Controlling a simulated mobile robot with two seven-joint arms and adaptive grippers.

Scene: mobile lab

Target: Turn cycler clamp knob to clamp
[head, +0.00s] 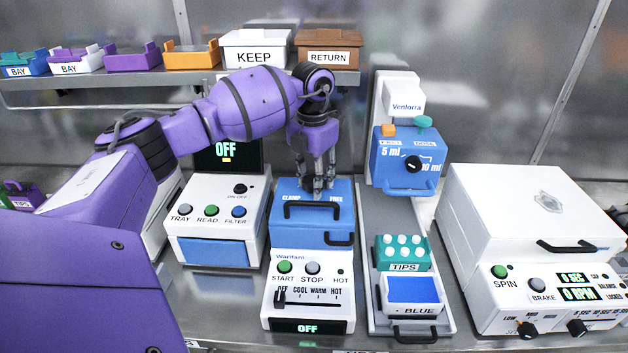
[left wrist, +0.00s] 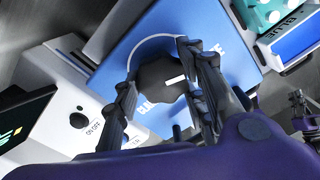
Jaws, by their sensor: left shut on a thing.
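The cycler (head: 308,290) is a white box with a blue lid (head: 310,228), standing in the middle of the counter. Its lid carries the words CLAMP and FREE. The clamp knob (left wrist: 160,80) is dark, with a white pointer mark, and sits on the lid top in the left wrist view. My left gripper (head: 318,184) reaches down from above onto the lid. In the left wrist view its fingers (left wrist: 165,92) stand on either side of the knob, shut on it.
A reader (head: 215,215) with a dark screen stands close left of the cycler. A tips rack (head: 403,252), a blue tray (head: 411,292) and a dispenser (head: 405,155) stand right. A white centrifuge (head: 535,220) is further right. A shelf behind holds several boxes.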

